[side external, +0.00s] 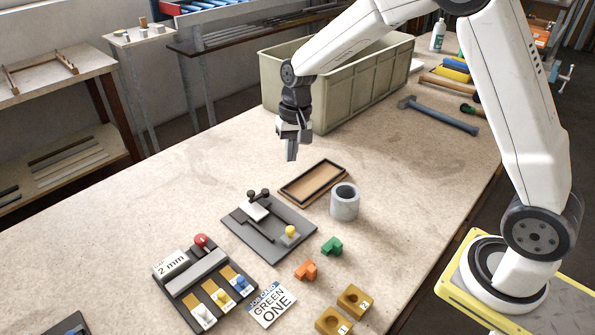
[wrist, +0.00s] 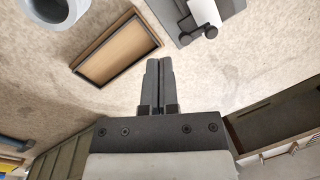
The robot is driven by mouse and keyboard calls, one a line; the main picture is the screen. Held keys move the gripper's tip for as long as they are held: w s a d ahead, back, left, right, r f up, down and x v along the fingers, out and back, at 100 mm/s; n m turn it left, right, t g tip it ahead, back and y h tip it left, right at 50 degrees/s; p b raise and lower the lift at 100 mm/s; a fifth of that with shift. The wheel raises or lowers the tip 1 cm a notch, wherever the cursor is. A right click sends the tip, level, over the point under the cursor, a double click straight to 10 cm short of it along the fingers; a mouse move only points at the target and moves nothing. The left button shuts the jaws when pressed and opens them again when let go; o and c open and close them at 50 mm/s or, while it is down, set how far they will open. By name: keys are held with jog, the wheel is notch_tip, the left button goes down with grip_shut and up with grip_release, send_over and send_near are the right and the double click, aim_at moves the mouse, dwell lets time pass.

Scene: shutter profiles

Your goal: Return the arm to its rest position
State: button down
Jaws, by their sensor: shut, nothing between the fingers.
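My gripper (side external: 291,150) hangs above the bench, in front of the large crate and clear of the small objects. In the wrist view the two dark fingers (wrist: 159,64) lie together, shut, with nothing between them. My arm reaches in from the right, its base on a yellow-edged plate (side external: 472,245). Below and beyond the fingers are a shallow brown tray (side external: 281,197), empty, which also shows in the wrist view (wrist: 112,50), and a grey fixture (side external: 246,232) with a white block and a yellow knob.
A large beige crate (side external: 361,97) stands behind my gripper. A grey cup (side external: 344,201), green piece (side external: 331,246), orange piece (side external: 306,270), numbered yellow blocks (side external: 333,321), a card (side external: 268,305) and a slotted station (side external: 196,277) occupy the front. A hammer (side external: 437,115) lies right. The left bench is mostly bare.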

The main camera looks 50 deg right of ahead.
jog(key=s+n+t+h, duration=0.1)
jog(key=s+n, duration=0.1)
jog(key=s, duration=0.7)
jog(key=s+d+f+n+t, duration=0.1)
jog(key=s+n, duration=0.2)
jog(key=s, duration=0.6)
jog(key=shift+d+t+h, duration=0.3)
jog(key=shift+t+h, duration=0.1)
